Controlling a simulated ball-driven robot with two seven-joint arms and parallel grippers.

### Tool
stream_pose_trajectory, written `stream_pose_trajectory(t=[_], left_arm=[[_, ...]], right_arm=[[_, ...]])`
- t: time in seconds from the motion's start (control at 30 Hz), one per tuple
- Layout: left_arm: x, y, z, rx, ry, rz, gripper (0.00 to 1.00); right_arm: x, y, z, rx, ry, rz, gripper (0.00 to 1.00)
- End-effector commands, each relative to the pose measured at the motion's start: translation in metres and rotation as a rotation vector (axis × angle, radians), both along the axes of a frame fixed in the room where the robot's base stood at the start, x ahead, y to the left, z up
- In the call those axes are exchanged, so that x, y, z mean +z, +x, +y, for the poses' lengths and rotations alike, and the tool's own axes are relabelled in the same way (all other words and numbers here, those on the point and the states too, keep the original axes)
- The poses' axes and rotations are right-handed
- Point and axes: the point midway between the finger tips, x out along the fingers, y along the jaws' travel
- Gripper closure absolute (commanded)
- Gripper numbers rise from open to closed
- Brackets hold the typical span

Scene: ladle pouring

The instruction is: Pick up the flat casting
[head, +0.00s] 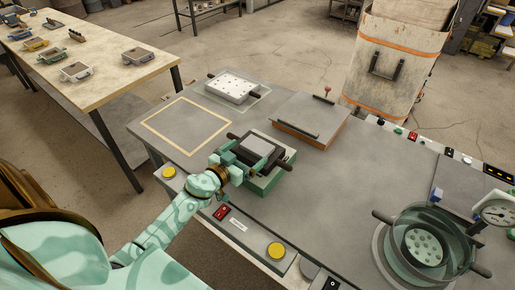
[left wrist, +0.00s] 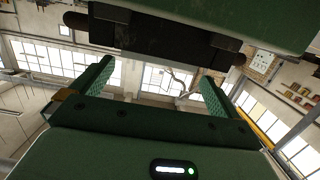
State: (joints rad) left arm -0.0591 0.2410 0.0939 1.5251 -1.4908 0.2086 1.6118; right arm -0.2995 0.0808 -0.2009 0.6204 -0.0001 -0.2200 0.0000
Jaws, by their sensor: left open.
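A flat light-grey slab (head: 257,146), which looks like the flat casting, lies on top of a dark two-handled mould (head: 279,159). The mould sits on a green block (head: 264,184) near the table's front edge. My left gripper (head: 237,163) is at the near left side of this mould, with its fingers open. My right gripper is not in view.
A brown-edged plate (head: 311,121) is behind the mould. A yellow-outlined area (head: 186,125) is clear.

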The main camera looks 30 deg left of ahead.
Motion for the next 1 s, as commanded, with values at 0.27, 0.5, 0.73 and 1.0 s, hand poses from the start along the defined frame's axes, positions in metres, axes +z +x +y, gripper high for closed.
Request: stream_pose_trajectory(t=[0.27, 0.5, 0.73, 1.0], left_arm=[[-0.01, 0.036, -0.004, 0.0, 0.001, 0.001, 0.0], [-0.009, 0.037, -0.004, 0.0, 0.0, 0.0, 0.06], [-0.008, 0.037, -0.004, 0.0, 0.0, -0.001, 0.42], [-0.003, 0.037, -0.004, 0.0, 0.001, -0.001, 0.42]], right_arm=[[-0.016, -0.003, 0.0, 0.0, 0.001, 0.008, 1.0], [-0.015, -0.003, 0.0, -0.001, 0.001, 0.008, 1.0], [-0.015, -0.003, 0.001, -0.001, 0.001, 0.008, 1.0], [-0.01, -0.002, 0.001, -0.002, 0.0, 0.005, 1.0]])
